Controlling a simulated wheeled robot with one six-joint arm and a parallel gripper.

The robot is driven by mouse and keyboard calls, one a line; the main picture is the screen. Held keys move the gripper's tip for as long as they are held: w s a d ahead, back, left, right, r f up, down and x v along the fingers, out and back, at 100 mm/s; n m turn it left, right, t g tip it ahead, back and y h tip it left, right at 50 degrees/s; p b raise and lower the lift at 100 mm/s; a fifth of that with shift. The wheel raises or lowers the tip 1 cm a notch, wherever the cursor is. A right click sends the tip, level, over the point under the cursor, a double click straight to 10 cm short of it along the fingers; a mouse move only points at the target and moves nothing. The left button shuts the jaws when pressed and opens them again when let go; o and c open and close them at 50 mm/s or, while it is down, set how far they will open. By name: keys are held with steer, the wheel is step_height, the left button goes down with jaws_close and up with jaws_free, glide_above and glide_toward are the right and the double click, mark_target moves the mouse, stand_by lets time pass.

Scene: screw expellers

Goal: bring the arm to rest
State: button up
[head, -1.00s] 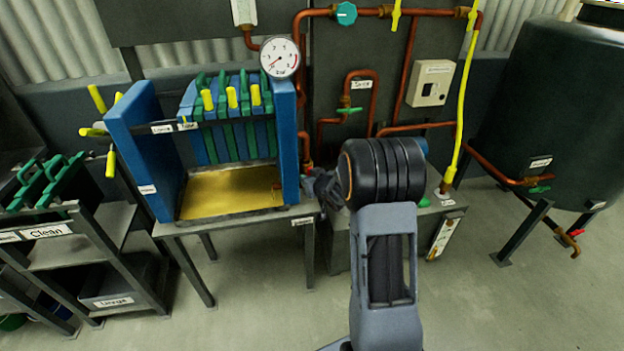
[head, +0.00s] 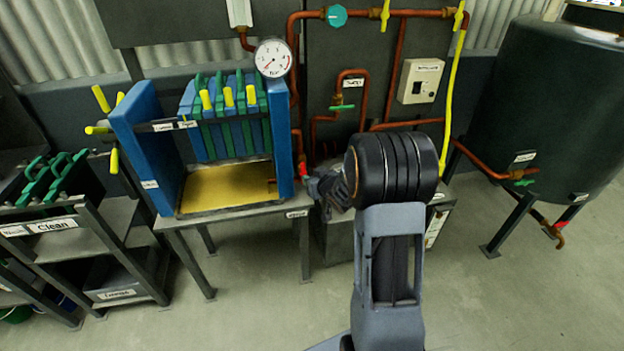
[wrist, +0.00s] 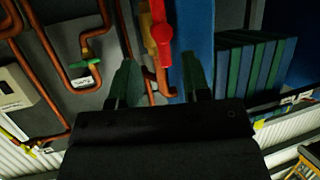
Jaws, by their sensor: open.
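My gripper (head: 318,188) shows in the head view just right of the blue filter press (head: 148,135), partly hidden behind my own wrist. In the wrist view its two fingers (wrist: 160,85) are spread apart with nothing held between them. A red valve handle (wrist: 163,42) shows beyond the fingers in the wrist view, and it also shows beside the press in the head view (head: 302,169). I cannot tell the exact gap between the gripper and this handle, but they look apart.
The press stands on a grey table (head: 235,217) with a yellow tray (head: 228,186). Copper pipes (head: 345,14) and a control box (head: 419,81) are behind my arm. A dark tank (head: 550,110) stands right, a shelf rack (head: 75,225) left. The front floor is clear.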

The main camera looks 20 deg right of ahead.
steer(key=s+d+f+m+g+h+p, duration=0.2)
steer(key=s+d+f+g+h, duration=0.1)
steer(key=s+g, duration=0.5)
steer(key=s+a+r+p, duration=0.4)
steer(key=s+a+r, duration=0.1)
steer(key=r, duration=0.3)
steer(key=s+a+r+g+y+p, duration=0.1)
steer(key=s+a+r+p, duration=0.3)
steer(key=s+r, duration=0.4)
steer(key=s+a+r+n+y+p, duration=0.1)
steer(key=s+a+r+p, duration=0.3)
steer(key=r, duration=0.5)
steer(key=s+a, duration=0.2)
steer(key=shift+s+r+g, duration=0.2)
steer(key=shift+s+g, duration=0.1)
steer(key=shift+g, duration=0.1)
